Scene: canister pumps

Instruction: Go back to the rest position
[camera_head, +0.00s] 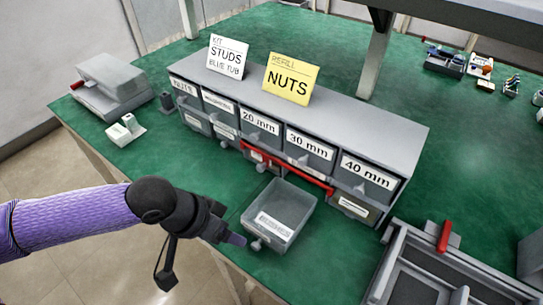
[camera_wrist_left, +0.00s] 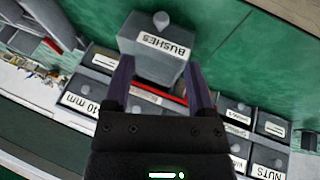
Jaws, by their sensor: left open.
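My left gripper (camera_head: 236,239) is open at the table's front edge, just left of a grey open-topped bin (camera_head: 278,222). In the left wrist view my left gripper (camera_wrist_left: 160,78) shows two purple fingers spread apart with nothing clearly held between them. The bin (camera_wrist_left: 160,62), labelled BUSHES with a round knob, shows beyond and between the fingers there. Whether a finger touches it I cannot tell. The bin stands on the green table in front of the drawer cabinet, and it looks empty. My right gripper is not in view.
The grey drawer cabinet (camera_head: 390,133) has labelled drawers and a red bar along its front. STUDS (camera_head: 227,57) and NUTS (camera_head: 290,79) signs stand on top. A grey compartment tray (camera_head: 398,244) is at lower right. A grey device (camera_head: 112,82) stands at left.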

